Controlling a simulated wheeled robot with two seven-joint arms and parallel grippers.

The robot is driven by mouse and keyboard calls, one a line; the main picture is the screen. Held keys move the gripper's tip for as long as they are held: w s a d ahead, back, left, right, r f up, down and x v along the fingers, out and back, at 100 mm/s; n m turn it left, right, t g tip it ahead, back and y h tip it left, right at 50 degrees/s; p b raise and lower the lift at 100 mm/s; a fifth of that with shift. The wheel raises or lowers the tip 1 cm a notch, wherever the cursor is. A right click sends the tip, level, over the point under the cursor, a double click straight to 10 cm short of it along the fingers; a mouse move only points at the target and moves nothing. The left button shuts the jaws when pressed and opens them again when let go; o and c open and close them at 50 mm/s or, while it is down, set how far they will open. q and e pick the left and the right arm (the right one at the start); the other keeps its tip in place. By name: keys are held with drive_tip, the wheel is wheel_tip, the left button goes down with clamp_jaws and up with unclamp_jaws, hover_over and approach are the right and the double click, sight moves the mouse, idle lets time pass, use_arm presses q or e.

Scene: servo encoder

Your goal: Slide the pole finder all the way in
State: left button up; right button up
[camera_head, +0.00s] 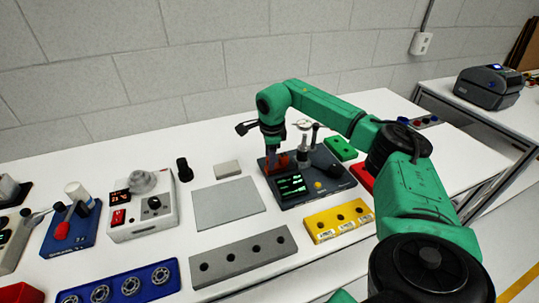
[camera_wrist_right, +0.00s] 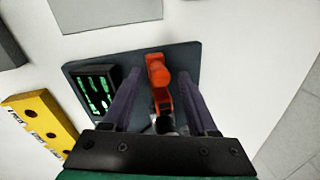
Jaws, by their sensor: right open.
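An orange-red part (camera_wrist_right: 157,72), which looks like the pole finder, sits on a dark test device (camera_head: 322,190) with a green-lit display (camera_head: 291,185). In the head view the orange-red part (camera_head: 281,161) is partly covered by my right gripper (camera_head: 277,150). The right gripper also shows in the right wrist view (camera_wrist_right: 160,90), open, with one dark finger on each side of the orange-red part. Gaps show between it and both fingers. How far the part is in cannot be told. My left gripper is not in view.
A dial gauge on a post (camera_head: 304,145) stands on the device close to the right gripper. A yellow block (camera_head: 338,220), a grey block with holes (camera_head: 243,258) and a flat grey plate (camera_head: 228,203) lie around it. Other instruments (camera_head: 143,207) stand at the left.

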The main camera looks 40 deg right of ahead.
clamp_jaws()
idle(1.4)
